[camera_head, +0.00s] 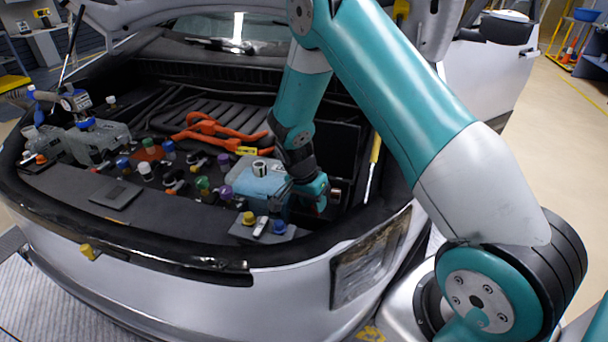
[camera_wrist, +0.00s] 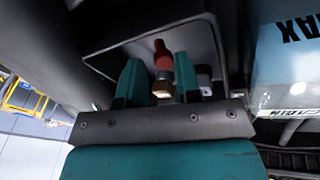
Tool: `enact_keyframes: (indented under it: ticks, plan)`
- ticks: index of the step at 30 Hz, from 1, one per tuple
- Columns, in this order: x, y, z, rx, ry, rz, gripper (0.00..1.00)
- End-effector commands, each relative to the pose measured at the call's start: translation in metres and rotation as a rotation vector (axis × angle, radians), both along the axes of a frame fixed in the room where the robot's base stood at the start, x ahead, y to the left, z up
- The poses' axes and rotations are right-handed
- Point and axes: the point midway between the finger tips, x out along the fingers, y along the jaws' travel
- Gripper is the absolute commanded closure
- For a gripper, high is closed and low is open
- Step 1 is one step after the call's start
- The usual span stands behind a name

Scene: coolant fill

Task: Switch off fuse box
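My gripper (camera_wrist: 158,65) is low in the engine bay of the car, at the right beside a blue tank (camera_head: 260,184). In the wrist view its two teal fingers stand apart, open. Between and just beyond them is a small red-topped part (camera_wrist: 162,54) with a metal lower end. I cannot tell whether the fingers touch it. It stands in front of a grey panel (camera_wrist: 122,48) with a raised rim, perhaps the fuse box; no label shows. In the head view my arm and gripper hide this spot.
The blue tank, marked MAX, is close on the right in the wrist view (camera_wrist: 285,60). Orange cables (camera_head: 215,130) lie behind. Several coloured caps and knobs fill the left and middle. A yellow-topped rod (camera_head: 374,160) rises at right.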

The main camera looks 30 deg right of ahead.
Motion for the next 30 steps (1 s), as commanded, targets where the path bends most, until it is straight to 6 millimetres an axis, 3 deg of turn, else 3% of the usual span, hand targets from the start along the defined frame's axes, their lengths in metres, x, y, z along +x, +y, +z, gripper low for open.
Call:
enact_keyframes:
  ticks: [9, 15, 21, 30]
  plan:
    - [0.01, 0.021, 0.078, 0.0, -0.009, 0.002, 0.69]
    - [0.013, 0.031, 0.12, 0.001, -0.007, 0.003, 0.69]
    - [0.015, 0.037, 0.141, 0.0, -0.004, 0.001, 0.69]
    - [0.015, 0.037, 0.146, 0.0, -0.002, 0.001, 0.69]
